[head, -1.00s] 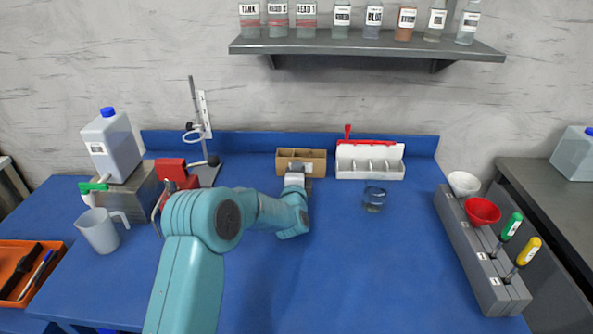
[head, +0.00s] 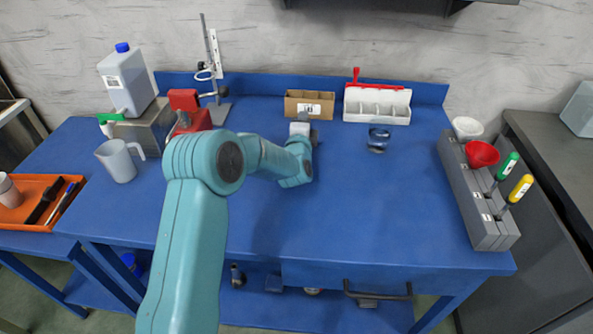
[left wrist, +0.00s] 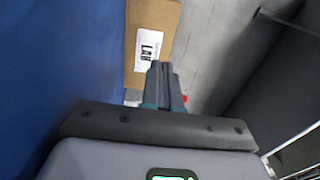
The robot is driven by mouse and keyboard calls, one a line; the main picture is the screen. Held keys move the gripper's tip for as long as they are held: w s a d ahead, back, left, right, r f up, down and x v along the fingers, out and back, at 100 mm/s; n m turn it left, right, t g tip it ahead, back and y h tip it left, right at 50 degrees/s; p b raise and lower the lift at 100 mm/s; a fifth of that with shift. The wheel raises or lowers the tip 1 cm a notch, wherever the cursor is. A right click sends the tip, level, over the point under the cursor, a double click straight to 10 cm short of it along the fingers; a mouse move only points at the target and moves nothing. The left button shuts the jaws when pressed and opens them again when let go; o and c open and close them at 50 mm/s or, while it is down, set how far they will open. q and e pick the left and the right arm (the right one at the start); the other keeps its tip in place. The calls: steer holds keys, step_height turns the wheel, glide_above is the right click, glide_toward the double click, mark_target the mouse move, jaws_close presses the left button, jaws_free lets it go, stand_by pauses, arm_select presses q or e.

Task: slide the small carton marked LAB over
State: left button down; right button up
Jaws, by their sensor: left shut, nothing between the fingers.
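The small brown carton (head: 296,104) with a white label stands at the back of the blue table, just left of the white divided bin. In the left wrist view the carton (left wrist: 140,70) shows its LAB label. My left gripper (head: 305,124) is at the front of the carton, and its fingertips are hard to make out in the head view. In the left wrist view its fingers (left wrist: 163,70) are shut and empty, overlapping the carton's edge beside the label. I cannot tell whether they touch it. My right gripper is not in view.
The white bin (head: 377,117) with a red handle stands right of the carton. A clamp stand (head: 214,80) is to the left. A grey tool rack (head: 468,200) lines the right edge. The table's middle right is clear.

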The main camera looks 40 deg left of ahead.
arm_select(q)
steer(key=b+v, duration=0.1)
steer(key=v, duration=1.7)
steer(key=shift+s+d+f+b, duration=0.1)
steer(key=shift+s+b, duration=0.15)
steer(key=shift+b, duration=0.15)
steer(key=shift+s, duration=0.1)
